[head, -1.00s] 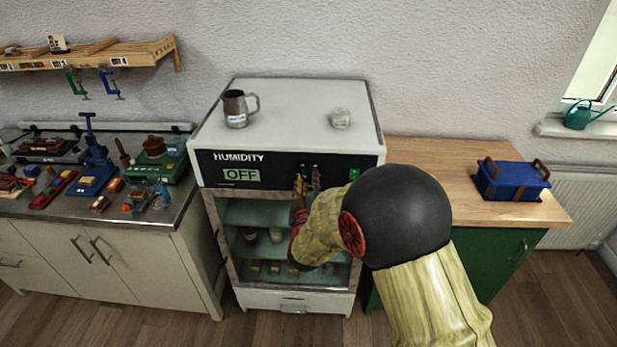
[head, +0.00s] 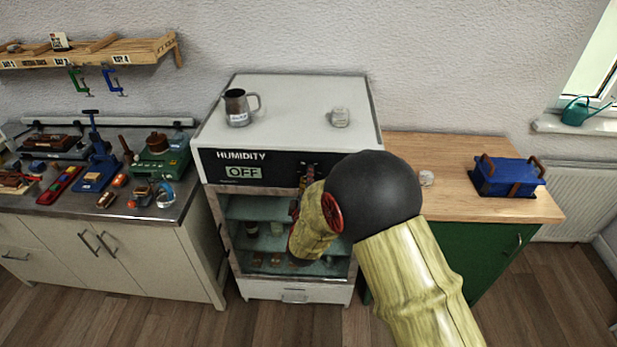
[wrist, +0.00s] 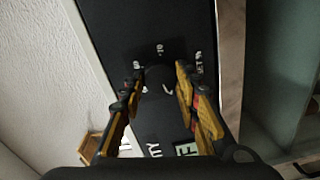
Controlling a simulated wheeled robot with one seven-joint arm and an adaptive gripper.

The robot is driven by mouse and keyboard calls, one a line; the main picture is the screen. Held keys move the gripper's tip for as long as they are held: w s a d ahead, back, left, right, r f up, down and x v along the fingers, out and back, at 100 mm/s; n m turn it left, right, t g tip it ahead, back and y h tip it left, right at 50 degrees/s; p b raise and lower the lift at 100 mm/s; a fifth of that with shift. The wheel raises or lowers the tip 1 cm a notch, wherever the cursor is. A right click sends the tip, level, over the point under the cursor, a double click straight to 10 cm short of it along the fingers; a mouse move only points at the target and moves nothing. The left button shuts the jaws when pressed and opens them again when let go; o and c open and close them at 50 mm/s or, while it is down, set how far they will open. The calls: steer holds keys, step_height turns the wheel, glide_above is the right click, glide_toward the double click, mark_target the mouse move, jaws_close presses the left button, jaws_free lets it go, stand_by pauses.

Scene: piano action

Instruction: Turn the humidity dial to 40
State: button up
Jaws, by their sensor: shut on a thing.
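The humidity cabinet (head: 285,105) has a black front panel with the word HUMIDITY and a display (head: 243,173) reading OFF. My gripper (head: 307,178) is at the right part of this panel, and my arm hides much of it there. In the wrist view, the black dial (wrist: 158,76) sits between the two fingertips of my gripper (wrist: 158,74), with small white marks around it. The fingers are shut on the dial. The dial's pointer and the numbers are too small and dark to read surely.
A metal mug (head: 237,110) and a small jar (head: 340,117) stand on the cabinet top. A glass door with shelves is below the panel. A tool-covered bench is at left.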

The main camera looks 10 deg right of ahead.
stand_by(0.4)
steer(key=o, duration=1.2)
steer(key=shift+c, duration=0.2)
steer(key=v, duration=1.2)
steer(key=shift+a, duration=0.1)
